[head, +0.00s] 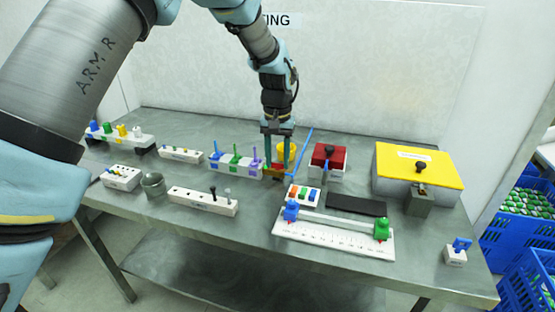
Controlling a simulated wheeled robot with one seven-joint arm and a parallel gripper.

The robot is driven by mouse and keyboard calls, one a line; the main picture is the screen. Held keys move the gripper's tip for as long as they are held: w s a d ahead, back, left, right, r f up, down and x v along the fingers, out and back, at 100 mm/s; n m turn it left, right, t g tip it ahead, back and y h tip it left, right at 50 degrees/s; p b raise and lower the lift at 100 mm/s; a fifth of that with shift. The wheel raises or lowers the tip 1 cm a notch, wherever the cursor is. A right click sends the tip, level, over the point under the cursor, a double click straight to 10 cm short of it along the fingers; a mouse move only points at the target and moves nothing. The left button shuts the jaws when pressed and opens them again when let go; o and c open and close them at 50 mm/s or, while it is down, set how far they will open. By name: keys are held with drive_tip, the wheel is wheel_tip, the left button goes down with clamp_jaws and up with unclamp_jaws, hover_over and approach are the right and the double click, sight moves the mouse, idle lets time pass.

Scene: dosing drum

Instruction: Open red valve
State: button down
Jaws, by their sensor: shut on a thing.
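A yellow drum (290,151) stands near the middle back of the table, partly hidden behind my gripper. The red valve (279,168) is a small red part low at the front of the drum. My gripper (277,163) points down in front of the drum, with its two fingers at the red valve. It is shut on the valve, though the fingers hide much of it. The valve's exact turn angle is too small to tell.
A thin blue rod (302,149) slants up just right of the gripper. A white rack with coloured pegs (222,164) stands close on the left. A red-topped box (329,155) and a yellow-lidded box (418,165) stand to the right. A white ruled slide (335,235) lies in front.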

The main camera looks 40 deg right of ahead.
drive_tip(key=shift+m, duration=0.6)
drive_tip(key=shift+c, duration=2)
unclamp_jaws()
drive_tip(key=shift+r, duration=0.1)
wheel_tip(320, 180, up, 11)
drive_tip(key=b, duration=0.2)
drive_tip(key=shift+f, duration=0.2)
